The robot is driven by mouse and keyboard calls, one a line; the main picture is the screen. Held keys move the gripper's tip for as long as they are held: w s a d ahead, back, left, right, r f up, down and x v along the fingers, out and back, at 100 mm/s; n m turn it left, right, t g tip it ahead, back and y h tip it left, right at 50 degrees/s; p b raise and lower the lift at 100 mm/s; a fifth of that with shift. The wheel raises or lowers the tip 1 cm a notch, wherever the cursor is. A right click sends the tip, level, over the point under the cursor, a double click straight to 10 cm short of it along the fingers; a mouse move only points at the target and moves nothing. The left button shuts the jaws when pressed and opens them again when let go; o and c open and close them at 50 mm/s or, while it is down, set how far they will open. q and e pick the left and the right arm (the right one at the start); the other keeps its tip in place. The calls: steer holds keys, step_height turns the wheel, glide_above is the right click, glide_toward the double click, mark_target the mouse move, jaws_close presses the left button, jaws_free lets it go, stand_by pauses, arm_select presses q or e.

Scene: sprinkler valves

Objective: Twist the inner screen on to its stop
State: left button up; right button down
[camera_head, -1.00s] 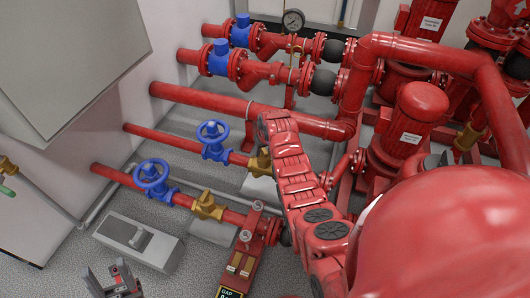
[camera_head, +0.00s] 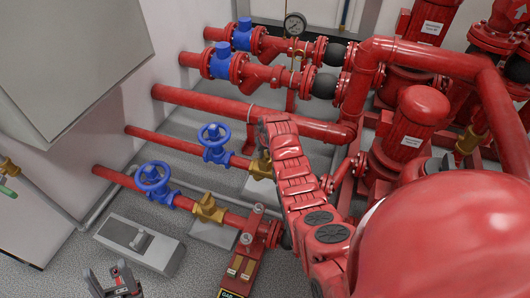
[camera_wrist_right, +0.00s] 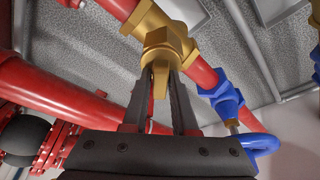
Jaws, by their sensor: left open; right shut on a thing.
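The inner brass strainer (camera_head: 261,166) sits on the rear red pipe, partly covered by my right arm in the head view. In the right wrist view its brass body (camera_wrist_right: 170,22) is above, with a hex part (camera_wrist_right: 160,45) and a narrow brass piece, the inner screen's end (camera_wrist_right: 160,82), pointing down. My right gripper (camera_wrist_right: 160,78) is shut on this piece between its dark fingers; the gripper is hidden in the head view. The outer brass strainer (camera_head: 208,208) is on the front pipe. My left gripper (camera_head: 120,284) is open and empty at the bottom left.
Blue handwheel valves stand left of each strainer, rear (camera_head: 214,138) and front (camera_head: 153,177). A grey box (camera_head: 138,244) lies on the floor by my left gripper. A red stand with brass pieces (camera_head: 240,266) is close to its right. Red pumps (camera_head: 415,118) stand at right.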

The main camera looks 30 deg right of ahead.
steer(key=shift+s+a+f+m+h+p, duration=0.15)
steer(key=shift+s+m+h+p, duration=0.15)
steer(key=shift+m+p, duration=0.6)
steer(key=shift+f+m, duration=0.15)
steer(key=shift+m, duration=0.35)
